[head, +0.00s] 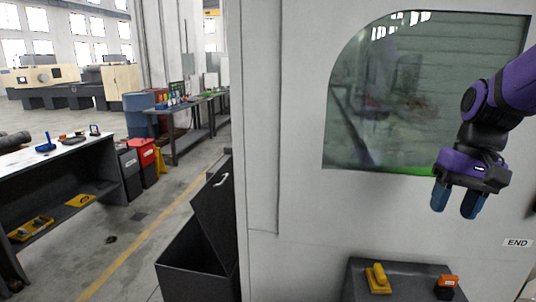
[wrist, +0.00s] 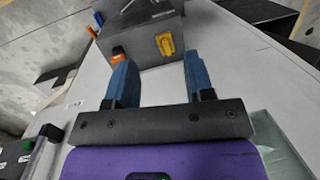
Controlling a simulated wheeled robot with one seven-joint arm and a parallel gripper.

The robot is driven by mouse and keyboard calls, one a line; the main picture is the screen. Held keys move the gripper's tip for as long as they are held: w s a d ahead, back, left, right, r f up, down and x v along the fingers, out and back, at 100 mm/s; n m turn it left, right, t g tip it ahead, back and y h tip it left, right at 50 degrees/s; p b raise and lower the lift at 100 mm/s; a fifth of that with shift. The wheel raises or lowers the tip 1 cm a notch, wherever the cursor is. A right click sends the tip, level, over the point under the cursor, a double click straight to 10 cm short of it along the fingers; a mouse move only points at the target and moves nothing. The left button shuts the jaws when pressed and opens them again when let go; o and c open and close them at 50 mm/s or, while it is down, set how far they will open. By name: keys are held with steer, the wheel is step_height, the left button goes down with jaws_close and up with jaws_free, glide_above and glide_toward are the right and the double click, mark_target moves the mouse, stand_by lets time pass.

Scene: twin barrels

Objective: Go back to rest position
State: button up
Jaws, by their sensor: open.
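My gripper (head: 455,200) is at the right of the head view, at the end of my purple arm. Its two blue fingers are apart, with nothing between them. It hangs in front of the grey machine's window (head: 420,90), fingers pointing down. In the wrist view the open gripper (wrist: 160,82) shows both blue fingers, with a dark grey shelf box (wrist: 150,45) beyond them.
A grey shelf (head: 405,285) below my gripper carries a yellow object (head: 378,278) and an orange-and-black object (head: 446,286). A dark open bin (head: 200,265) stands beside the machine. A workbench (head: 60,165) is at the left, with open floor between.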

steer(key=s+a+r+n+t+h, duration=0.1)
steer(key=s+a+r+t, duration=0.1)
steer(key=s, duration=0.3)
steer(key=s+a+r+n+t+h, duration=0.1)
steer(key=s+a+r+n+t, duration=0.1)
steer(key=s+a+r+t, duration=0.1)
steer(key=shift+s+a+r+t, duration=0.15)
steer(key=shift+s+t, duration=0.35)
steer(key=shift+s, duration=0.6)
